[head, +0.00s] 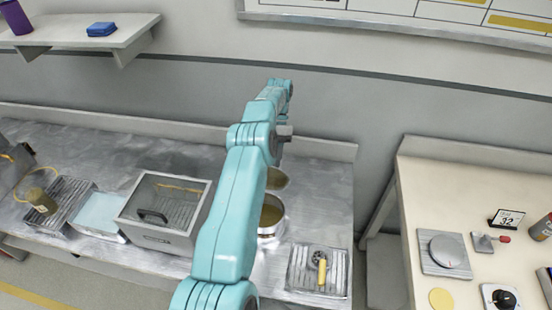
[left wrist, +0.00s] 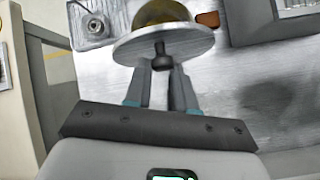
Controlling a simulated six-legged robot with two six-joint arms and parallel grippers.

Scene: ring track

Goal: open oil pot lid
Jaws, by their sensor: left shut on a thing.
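The oil pot (head: 270,218) is a round metal pot with yellow-brown oil inside, standing on the metal counter and partly hidden by my left arm. Its round lid (head: 278,179) shows just behind the pot, with its left part hidden by the arm. In the left wrist view my left gripper (left wrist: 163,64) is shut on the dark knob of the lid (left wrist: 140,50). The lid is tilted, and the golden-brown pot opening (left wrist: 160,12) shows beyond its rim. In the head view the arm hides the fingers. My right gripper is in neither view.
A grey glass-topped box (head: 165,210) stands left of the pot. A metal rack (head: 318,270) with a yellow-handled tool lies to the right. A separate pale table (head: 470,190) with several small items is across a gap at the right.

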